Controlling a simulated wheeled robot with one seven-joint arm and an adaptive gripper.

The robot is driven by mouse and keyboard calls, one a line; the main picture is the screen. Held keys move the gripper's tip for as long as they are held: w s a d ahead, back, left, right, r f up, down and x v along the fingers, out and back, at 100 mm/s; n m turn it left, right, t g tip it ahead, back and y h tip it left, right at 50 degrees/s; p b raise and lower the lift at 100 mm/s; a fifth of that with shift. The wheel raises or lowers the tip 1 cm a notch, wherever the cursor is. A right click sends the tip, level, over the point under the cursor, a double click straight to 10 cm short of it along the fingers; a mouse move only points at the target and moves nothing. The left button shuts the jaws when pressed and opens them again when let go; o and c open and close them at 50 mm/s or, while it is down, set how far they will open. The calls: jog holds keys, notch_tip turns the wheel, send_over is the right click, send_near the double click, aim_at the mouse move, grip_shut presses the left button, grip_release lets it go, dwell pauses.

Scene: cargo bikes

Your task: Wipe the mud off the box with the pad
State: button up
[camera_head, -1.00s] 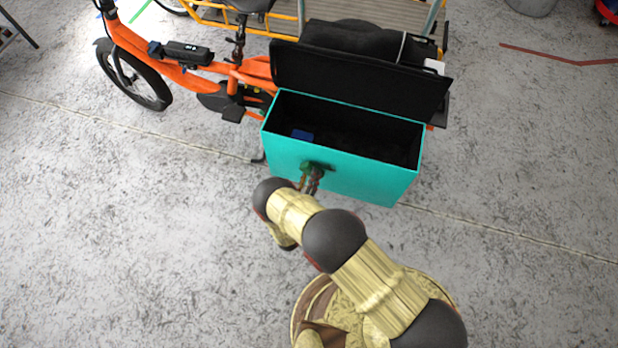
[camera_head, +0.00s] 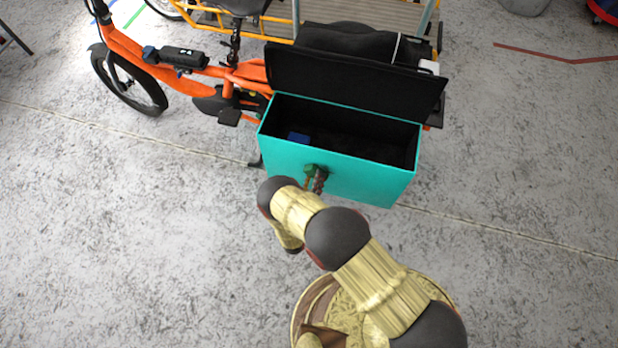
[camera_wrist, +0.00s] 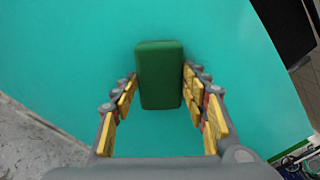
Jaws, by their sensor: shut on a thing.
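The teal box (camera_head: 370,182) hangs at the side of the orange cargo bike, with its black lid (camera_head: 355,80) raised. In the wrist view its flat teal face (camera_wrist: 70,60) fills most of the picture. The green pad (camera_wrist: 160,75) is held between the fingers of my gripper (camera_wrist: 160,95), against or very close to that face; I cannot tell whether it touches. In the head view the pad (camera_head: 314,169) and my gripper (camera_head: 315,182) are in front of the box's near side. No mud shows on the visible face; the part behind the pad is hidden.
The orange bike (camera_head: 130,48) stands behind and left of the box. A small blue object (camera_head: 299,138) lies inside the open box. The grey floor (camera_head: 120,240) in front and to the left is clear.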

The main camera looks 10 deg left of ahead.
aim_at(308, 171)
jog(key=shift+s+d+b, duration=0.15)
jog(key=shift+d+b, duration=0.05)
jog(key=shift+d, duration=2.4)
jog(key=shift+s+d+b, duration=0.1)
jog(key=shift+d+b, duration=0.05)
jog(key=shift+d, duration=2.45)
jog(key=shift+a+b, duration=0.8)
jog(key=shift+a, duration=0.85)
jog(key=shift+w+a+r+b, duration=0.15)
jog(key=shift+a+b, duration=0.2)
jog(key=shift+a, duration=1.3)
jog(key=shift+w+a+f+b, duration=0.1)
jog(key=shift+w+a+b, duration=0.2)
jog(key=shift+a, duration=1.3)
jog(key=shift+w+a+r+b, duration=0.1)
jog(key=shift+a+b, duration=0.3)
jog(key=shift+a, duration=1.25)
jog(key=shift+s+r+p, duration=0.1)
jog(key=shift+r+p, duration=0.85)
jog(key=shift+r, duration=0.4)
jog(key=shift+s+d+f, duration=0.1)
jog(key=shift+s+d, duration=0.05)
jog(key=shift+d, duration=0.75)
jog(key=shift+s+d+f, duration=0.1)
jog(key=shift+d, duration=0.75)
